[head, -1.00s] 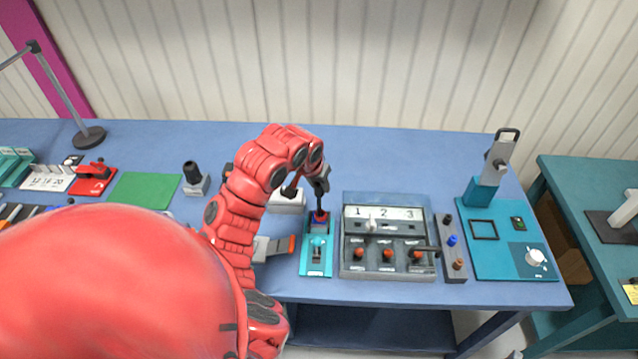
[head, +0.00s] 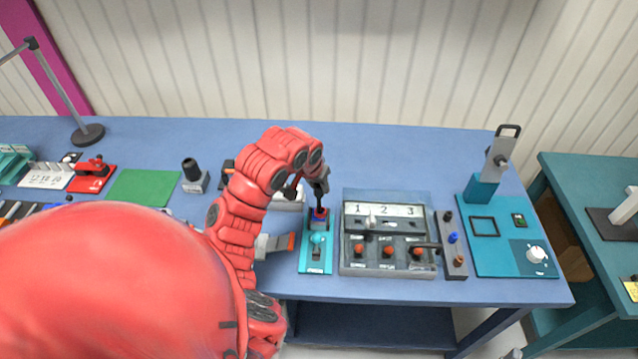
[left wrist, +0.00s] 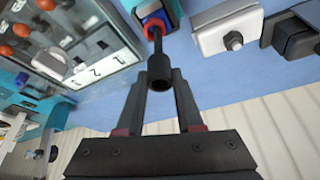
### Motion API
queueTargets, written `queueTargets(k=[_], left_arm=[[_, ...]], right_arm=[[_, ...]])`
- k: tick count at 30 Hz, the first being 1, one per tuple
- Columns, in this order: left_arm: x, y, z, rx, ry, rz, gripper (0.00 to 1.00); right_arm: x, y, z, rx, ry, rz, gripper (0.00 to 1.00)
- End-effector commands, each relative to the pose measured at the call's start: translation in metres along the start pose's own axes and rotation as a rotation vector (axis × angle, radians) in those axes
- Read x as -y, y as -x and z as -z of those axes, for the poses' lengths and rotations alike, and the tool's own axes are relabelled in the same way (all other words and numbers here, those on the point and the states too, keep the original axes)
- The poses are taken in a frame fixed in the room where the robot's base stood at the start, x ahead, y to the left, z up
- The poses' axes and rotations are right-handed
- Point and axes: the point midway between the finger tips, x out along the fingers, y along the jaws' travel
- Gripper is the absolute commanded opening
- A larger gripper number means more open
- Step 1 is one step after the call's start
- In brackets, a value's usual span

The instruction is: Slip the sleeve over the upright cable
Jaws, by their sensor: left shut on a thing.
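A teal fixture (head: 316,256) stands on the blue bench, with a blue block and a red ring (head: 319,212) at its back end. My left gripper (head: 319,186) is above that end, pointing down. In the left wrist view, my left gripper (left wrist: 161,92) is shut on a dark cylinder (left wrist: 160,72). A thin dark stem (left wrist: 158,42) runs from the cylinder to the red ring (left wrist: 151,28). The stem looks in line with the cylinder. I cannot tell which part is sleeve and which is cable, or whether one is inside the other. My right gripper is not in view.
A grey panel (head: 386,266) with levers numbered 1 to 3 stands close right of the fixture. A white block (left wrist: 225,35) shows beside the fixture in the left wrist view. A teal station (head: 512,258) is farther right. Bare bench lies behind the panel.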

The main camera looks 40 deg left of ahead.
Motion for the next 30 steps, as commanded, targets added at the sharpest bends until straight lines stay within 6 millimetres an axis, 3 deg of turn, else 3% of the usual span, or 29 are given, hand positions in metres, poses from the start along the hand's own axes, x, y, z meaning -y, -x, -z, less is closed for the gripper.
queueTargets(k=[30], left_arm=[[0.000, -0.015, -0.007, 0.000, 0.001, 0.000, 0.00]], right_arm=[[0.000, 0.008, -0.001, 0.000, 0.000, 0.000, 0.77]])
